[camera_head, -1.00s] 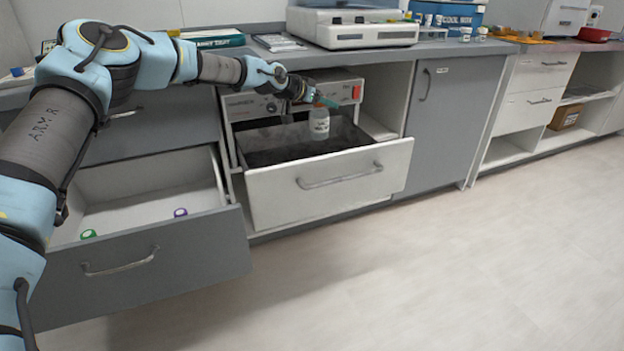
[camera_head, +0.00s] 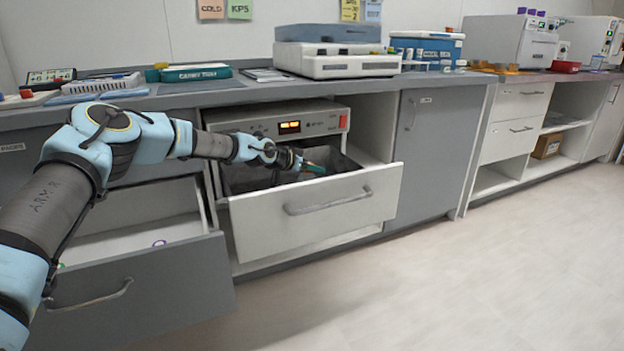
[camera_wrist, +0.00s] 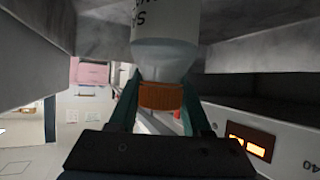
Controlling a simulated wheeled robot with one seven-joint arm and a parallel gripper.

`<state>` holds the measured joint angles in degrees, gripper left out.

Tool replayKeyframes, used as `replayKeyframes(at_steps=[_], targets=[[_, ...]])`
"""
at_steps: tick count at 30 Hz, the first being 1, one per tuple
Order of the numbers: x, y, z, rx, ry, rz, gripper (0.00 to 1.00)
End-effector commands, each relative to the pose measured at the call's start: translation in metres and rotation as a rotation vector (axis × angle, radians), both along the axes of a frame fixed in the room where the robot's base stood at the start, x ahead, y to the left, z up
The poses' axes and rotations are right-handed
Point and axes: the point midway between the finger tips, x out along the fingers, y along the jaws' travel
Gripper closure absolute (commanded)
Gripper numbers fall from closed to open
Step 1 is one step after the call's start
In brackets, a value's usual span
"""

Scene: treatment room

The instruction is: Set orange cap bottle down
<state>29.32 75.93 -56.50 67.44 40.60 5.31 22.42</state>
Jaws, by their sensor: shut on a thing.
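The orange cap bottle (camera_wrist: 165,52) is a pale bottle with dark lettering, seen close in the wrist view. My gripper (camera_wrist: 161,98) is shut on its orange cap (camera_wrist: 160,96), one teal finger on each side. In the head view my gripper (camera_head: 314,168) is low over the open white-fronted drawer (camera_head: 318,208), just behind its front panel. The bottle is hidden behind that panel there. I cannot tell whether its base touches the drawer floor.
A device with a lit orange display (camera_head: 289,127) sits right behind the drawer. A grey-fronted drawer (camera_head: 130,290) is open at the left, below my arm. The counter above holds a white machine (camera_head: 338,63) and a blue box (camera_head: 427,47).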

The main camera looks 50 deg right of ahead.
Motion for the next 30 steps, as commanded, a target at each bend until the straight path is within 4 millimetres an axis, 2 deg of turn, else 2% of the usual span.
replayKeyframes(at_steps=[6, 17, 18, 25, 30], targets=[[0.0, 0.0, -0.029, 0.0, 0.001, 0.0, 1.0], [0.0, 0.0, -0.033, -0.001, 0.0, 0.0, 1.0], [0.0, 0.0, -0.033, 0.001, 0.0, 0.0, 0.48], [0.0, 0.0, -0.032, 0.001, 0.0, 0.0, 0.22], [0.0, 0.0, -0.032, 0.001, 0.0, 0.0, 0.22]])
